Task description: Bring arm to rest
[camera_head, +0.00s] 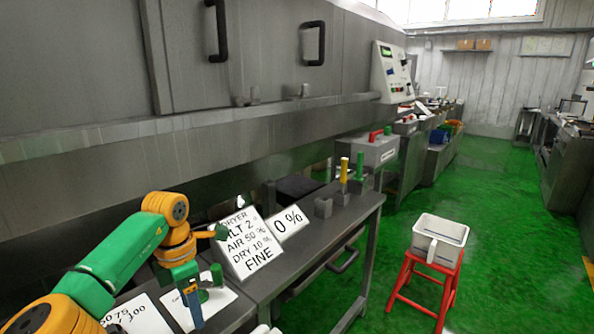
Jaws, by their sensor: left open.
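My left arm, green and orange, comes in from the lower left and bends down over the near end of the grey metal bench (330,222). My left gripper (197,303) points down at the bench's near end, close to a white card (222,299) and a short green upright peg (217,275). It is open, and I see nothing held between its fingers. Whether the fingers touch the card cannot be told. My right gripper is not in view.
A dryer settings sign (248,245) and a "0 %" sign (290,223) stand on the bench. Yellow (344,170) and green (359,166) handles stand farther back. A white bin (439,238) sits on a red stool (425,282) at right. The green floor (500,220) is mostly clear.

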